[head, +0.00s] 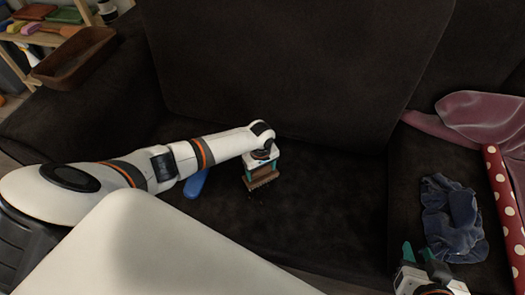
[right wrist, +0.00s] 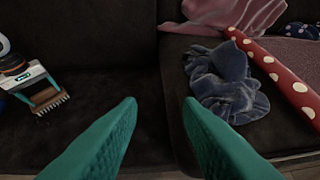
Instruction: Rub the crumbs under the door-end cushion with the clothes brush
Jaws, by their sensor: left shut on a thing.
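My left gripper (head: 261,168) is shut on a wooden clothes brush (head: 263,181), bristles downward, at the dark sofa seat (head: 320,200). The brush also shows at the left of the right wrist view (right wrist: 50,104). Whether the bristles touch the fabric I cannot tell. Small pale specks, likely crumbs (head: 257,197), lie just in front of the brush. A large dark back cushion (head: 290,60) stands upright behind the seat; which end is the door end I cannot tell. My right gripper (right wrist: 160,101) is open and empty above the front of the seat.
A blue object (head: 195,184) lies left of the brush, partly behind my left arm. A crumpled blue cloth (head: 450,220), a red dotted roll (head: 503,200) and a pink throw (head: 480,115) lie on the right. A brown tray (head: 75,60) rests on the left armrest. The middle seat is clear.

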